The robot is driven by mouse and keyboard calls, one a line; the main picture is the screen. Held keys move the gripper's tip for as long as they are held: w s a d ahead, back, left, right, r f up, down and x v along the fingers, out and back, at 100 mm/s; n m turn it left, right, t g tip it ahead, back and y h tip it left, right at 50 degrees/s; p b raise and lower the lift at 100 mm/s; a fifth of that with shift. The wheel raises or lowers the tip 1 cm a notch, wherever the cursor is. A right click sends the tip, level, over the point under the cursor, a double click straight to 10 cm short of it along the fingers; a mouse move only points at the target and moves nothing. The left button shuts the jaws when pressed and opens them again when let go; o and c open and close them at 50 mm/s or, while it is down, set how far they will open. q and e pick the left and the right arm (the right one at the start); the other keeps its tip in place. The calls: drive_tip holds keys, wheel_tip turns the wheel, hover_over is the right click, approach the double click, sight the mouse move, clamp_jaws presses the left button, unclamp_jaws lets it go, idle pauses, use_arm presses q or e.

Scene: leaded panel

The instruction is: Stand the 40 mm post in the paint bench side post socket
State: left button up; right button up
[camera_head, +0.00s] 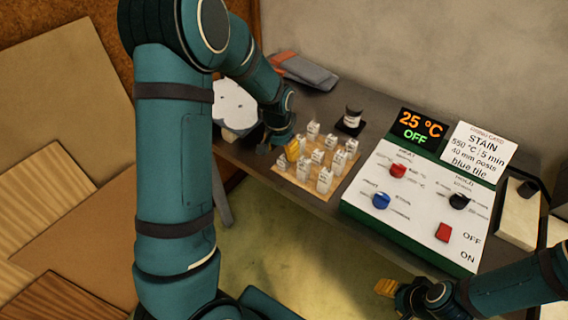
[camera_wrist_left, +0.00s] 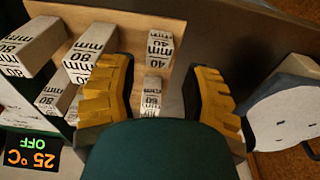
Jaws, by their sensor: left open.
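Several pale posts with printed mm labels stand on a wooden board (camera_head: 304,183) on the bench. My left gripper (camera_head: 290,149) is low at the board's back left corner. In the left wrist view my left gripper (camera_wrist_left: 163,75) is open. A post labelled 40 mm (camera_wrist_left: 159,46) shows between its yellow fingers, with a shorter-looking post (camera_wrist_left: 152,92) nearer. Neither is gripped. Posts labelled 80 mm (camera_wrist_left: 88,50) stand to the left. My right gripper (camera_head: 388,288) is at the bottom right of the head view; its jaw opening is unclear. I cannot identify the side post socket.
A control box (camera_head: 350,208) with knobs reads 25 °C, OFF. A card (camera_head: 478,152) says stain, 550 °C, 40 mm posts, blue tile. A jar (camera_head: 352,116) stands behind the board. A white rounded piece (camera_head: 234,104) lies left, partly behind my left arm.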

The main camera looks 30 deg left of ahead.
sight(284, 159)
use_arm(q)
drive_tip(key=f, duration=0.5)
drive_tip(key=shift+w+d+b, duration=0.1)
drive_tip(key=shift+w+b, duration=0.3)
clamp_jaws()
